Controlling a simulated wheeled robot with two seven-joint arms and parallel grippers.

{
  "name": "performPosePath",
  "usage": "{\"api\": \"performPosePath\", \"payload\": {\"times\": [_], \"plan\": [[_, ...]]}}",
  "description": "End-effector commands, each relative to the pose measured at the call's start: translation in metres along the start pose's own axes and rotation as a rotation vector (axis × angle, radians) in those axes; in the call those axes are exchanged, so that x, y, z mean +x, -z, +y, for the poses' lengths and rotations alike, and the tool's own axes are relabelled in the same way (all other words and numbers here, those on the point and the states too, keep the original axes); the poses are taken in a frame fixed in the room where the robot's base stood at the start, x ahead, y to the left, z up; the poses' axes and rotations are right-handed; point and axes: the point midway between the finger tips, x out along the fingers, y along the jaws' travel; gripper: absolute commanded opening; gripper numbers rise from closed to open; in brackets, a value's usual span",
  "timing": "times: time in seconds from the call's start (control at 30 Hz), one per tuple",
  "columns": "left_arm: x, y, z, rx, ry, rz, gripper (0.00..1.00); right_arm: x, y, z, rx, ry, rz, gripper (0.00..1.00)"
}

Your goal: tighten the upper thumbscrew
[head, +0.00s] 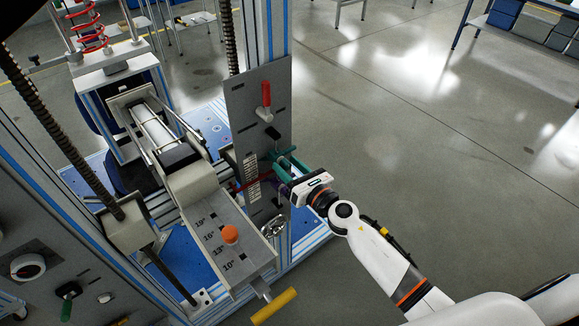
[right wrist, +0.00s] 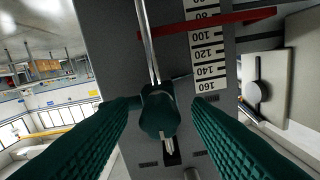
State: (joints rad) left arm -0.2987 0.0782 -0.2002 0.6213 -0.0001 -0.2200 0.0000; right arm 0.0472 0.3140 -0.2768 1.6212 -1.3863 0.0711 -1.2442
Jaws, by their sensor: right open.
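A dark green knob (right wrist: 160,112), which looks like the upper thumbscrew, sits on the grey upright panel (right wrist: 115,60) in the right wrist view. A thin metal rod runs from it toward the top of that view. My right gripper (right wrist: 162,108) is open, with its green ridged fingers on either side of the knob. I cannot tell whether they touch it. In the head view my right gripper (head: 280,163) reaches the panel from the right, beside the white number scale (head: 251,172), and hides the knob. My left gripper is not in view.
A red handle (head: 266,95) and a black knob (head: 272,132) are on the panel above my gripper. A red pointer (right wrist: 230,20) crosses the scale. An orange knob (head: 230,233) and yellow handle (head: 273,306) stand at the front. The floor right of the machine is open.

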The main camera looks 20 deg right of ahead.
Motion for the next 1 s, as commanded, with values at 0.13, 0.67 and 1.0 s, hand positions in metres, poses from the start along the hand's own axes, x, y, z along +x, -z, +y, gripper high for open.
{"api": "performPosePath", "payload": {"times": [0.13,0.67,1.0], "plan": [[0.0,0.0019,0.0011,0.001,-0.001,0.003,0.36,-0.0002,0.0,0.0,0.0,0.0,0.0,0.37],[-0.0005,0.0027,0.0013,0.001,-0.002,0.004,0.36,-0.0004,0.0001,0.0003,0.041,-0.001,0.0,0.0],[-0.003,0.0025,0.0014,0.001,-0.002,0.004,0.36,-0.0005,0.0001,0.0007,0.263,-0.002,0.0,0.0]]}}
